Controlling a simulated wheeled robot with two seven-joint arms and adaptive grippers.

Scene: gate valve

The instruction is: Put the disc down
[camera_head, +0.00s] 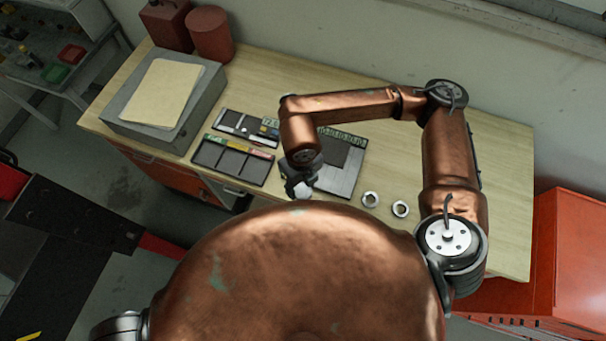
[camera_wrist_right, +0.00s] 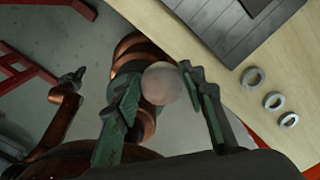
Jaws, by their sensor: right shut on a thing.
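A pale round disc (camera_head: 303,190) is in my right gripper (camera_head: 300,184) near the table's front edge, by the lower left corner of a grey board (camera_head: 345,183). In the right wrist view, the disc (camera_wrist_right: 162,84) sits between the two green-and-dark fingers of my right gripper (camera_wrist_right: 160,88), with my copper body behind it. The disc appears held clear of the table. My left gripper (camera_wrist_right: 76,76) is small and dark at the left of the wrist view; its fingers are too small to read. It does not show in the head view.
Metal rings (camera_head: 370,199) lie right of the board; the wrist view shows three rings (camera_wrist_right: 252,76). Compartment trays (camera_head: 232,160) lie left of the board. A grey box with a folder (camera_head: 160,95) and red canisters (camera_head: 210,35) stand farther left. The table's right part (camera_head: 505,180) is bare.

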